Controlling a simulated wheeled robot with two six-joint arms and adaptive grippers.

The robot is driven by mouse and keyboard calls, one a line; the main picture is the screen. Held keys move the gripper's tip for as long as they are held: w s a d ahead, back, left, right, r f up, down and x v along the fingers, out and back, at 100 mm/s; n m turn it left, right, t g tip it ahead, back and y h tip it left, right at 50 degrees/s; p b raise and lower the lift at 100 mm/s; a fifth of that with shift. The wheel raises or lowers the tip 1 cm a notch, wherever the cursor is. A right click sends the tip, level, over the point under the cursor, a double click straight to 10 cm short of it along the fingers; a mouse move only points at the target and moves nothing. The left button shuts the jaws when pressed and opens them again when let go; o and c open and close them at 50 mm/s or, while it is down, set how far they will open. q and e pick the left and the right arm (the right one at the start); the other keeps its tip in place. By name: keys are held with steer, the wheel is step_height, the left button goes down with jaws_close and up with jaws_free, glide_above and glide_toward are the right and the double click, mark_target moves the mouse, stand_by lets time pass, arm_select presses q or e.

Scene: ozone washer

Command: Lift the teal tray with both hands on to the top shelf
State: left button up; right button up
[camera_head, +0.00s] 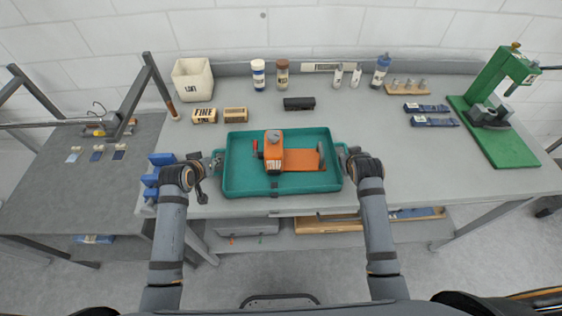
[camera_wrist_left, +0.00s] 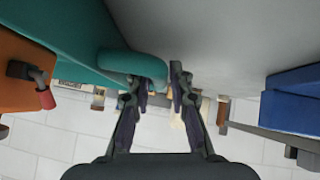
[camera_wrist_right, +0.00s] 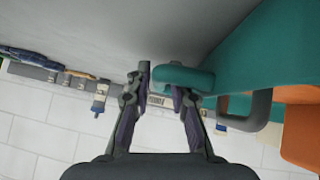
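The teal tray (camera_head: 232,184) sits level near the front edge of the grey table, with an orange device (camera_head: 274,152) in it. My left gripper (camera_head: 215,163) is at the handle on the tray's left end. In the left wrist view its fingers (camera_wrist_left: 161,80) stand apart, with the rounded teal handle (camera_wrist_left: 130,64) overlapping one fingertip. My right gripper (camera_head: 345,158) is at the right-end handle. In the right wrist view its fingers (camera_wrist_right: 160,80) are apart, with the handle end (camera_wrist_right: 185,77) reaching between them. A firm grip does not show. I cannot identify a top shelf.
Behind the tray are labelled blocks (camera_head: 235,115), a black block (camera_head: 299,103), a white bin (camera_head: 193,79) and bottles. Blue parts (camera_head: 158,170) lie beside my left gripper. A green press (camera_head: 497,110) stands right. A grey rack (camera_head: 75,180) with posts stands left. The table's right middle is mostly clear.

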arm_select(q)
steer(key=shift+w+d+f, duration=0.1)
steer(key=shift+w+f, duration=0.2)
steer(key=shift+w, duration=0.05)
arm_select(e)
steer(key=shift+w+f, duration=0.3)
steer(key=shift+w, duration=0.05)
arm_select(q)
steer(key=shift+s, duration=0.1)
arm_select(e)
steer(key=shift+s, duration=0.1)
arm_select(q)
jaws_close()
arm_select(e)
jaws_close()
arm_select(q)
steer(key=shift+r, duration=0.1)
arm_select(e)
steer(key=shift+r, duration=0.15)
